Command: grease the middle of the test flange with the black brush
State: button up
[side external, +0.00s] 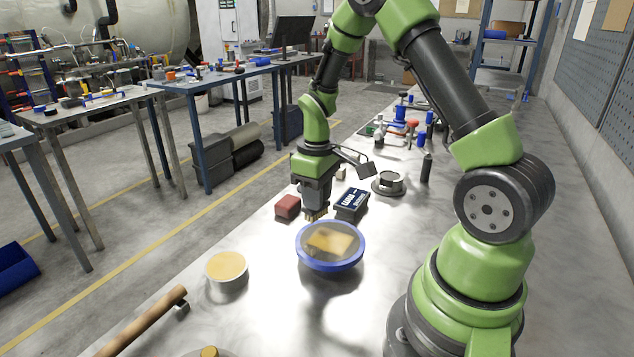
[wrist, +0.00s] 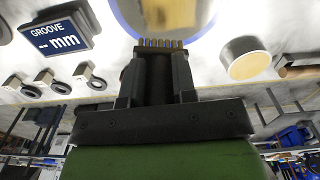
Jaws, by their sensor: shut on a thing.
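My gripper (side external: 316,196) points down and is shut on the black brush (wrist: 161,43). The brush's tan bristles stick out past the fingertips; its dark body is mostly hidden between the fingers. The test flange (side external: 331,265) is a round disc with a blue rim and a tan-yellow patch in its middle. In the side view the bristles are at the flange's far rim; whether they touch it I cannot tell. In the wrist view the flange (wrist: 126,22) is cut off at the top, just beyond the bristles.
A round pot with a yellow top (side external: 227,267) stands left of the flange. A red block (side external: 288,206) and a dark blue GROOVE display (side external: 352,203) stand close behind the flange. A wooden handle (side external: 142,322) lies at front left. The bench right of the flange is clear.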

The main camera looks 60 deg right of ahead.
jog(key=shift+f, duration=0.85)
jog(key=shift+s+f, duration=0.2)
jog(key=shift+f, duration=0.75)
jog(key=shift+s+r, duration=0.1)
jog(key=shift+s, duration=1.4)
jog(key=shift+w, duration=1.7)
jog(key=shift+w+r, duration=0.1)
jog(key=shift+r, duration=3.95)
